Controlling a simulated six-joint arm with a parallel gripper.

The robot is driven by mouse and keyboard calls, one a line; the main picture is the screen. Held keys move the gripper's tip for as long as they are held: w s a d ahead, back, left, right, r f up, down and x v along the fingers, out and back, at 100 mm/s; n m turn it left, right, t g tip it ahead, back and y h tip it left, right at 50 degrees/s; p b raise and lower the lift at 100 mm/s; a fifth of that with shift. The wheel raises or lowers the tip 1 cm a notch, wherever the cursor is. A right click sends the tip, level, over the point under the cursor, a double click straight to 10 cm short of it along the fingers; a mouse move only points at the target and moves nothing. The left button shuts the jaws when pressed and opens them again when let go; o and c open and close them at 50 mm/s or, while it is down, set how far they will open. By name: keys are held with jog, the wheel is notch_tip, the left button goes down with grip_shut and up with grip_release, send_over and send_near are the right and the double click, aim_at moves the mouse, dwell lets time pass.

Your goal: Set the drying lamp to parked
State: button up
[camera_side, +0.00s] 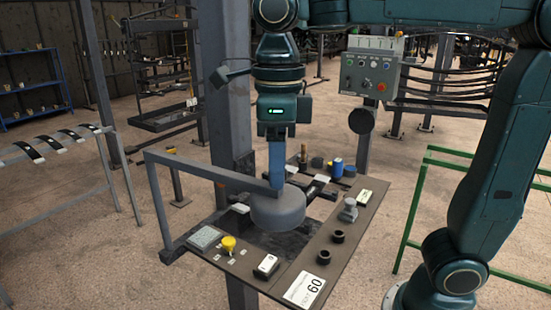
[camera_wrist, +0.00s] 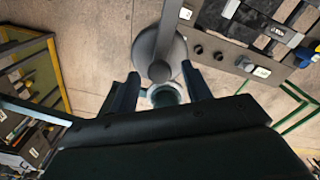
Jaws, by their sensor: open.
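The drying lamp appears to be the round grey head (camera_side: 278,209) on a grey swing arm (camera_side: 205,170), hanging over the middle of the dark work table. The swing arm runs left to an upright post at the table's left edge. My gripper (camera_side: 276,184) points down right above the lamp head in the side view, its fingers overlapping the inner end of the swing arm. In the wrist view the lamp head (camera_wrist: 150,52) lies just beyond my gripper (camera_wrist: 160,76), whose two fingers are apart. Contact with the lamp or arm cannot be told. No parked mark is readable.
The table (camera_side: 325,222) carries a yellow knob (camera_side: 228,243), a white switch box (camera_side: 266,266), black rings (camera_side: 337,237), a blue container (camera_side: 337,167) and a "60" label (camera_side: 304,289). A grey column (camera_side: 226,90) rises behind, a control box (camera_side: 370,75) stands behind right, and green rails (camera_side: 425,190) are at right.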

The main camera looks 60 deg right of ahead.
notch_tip(320, 180, up, 14)
jog(key=shift+f, duration=0.2)
dwell(0.7)
jog(key=shift+n, duration=0.3)
jog(key=n, duration=3.5)
jog(key=shift+f, duration=0.1)
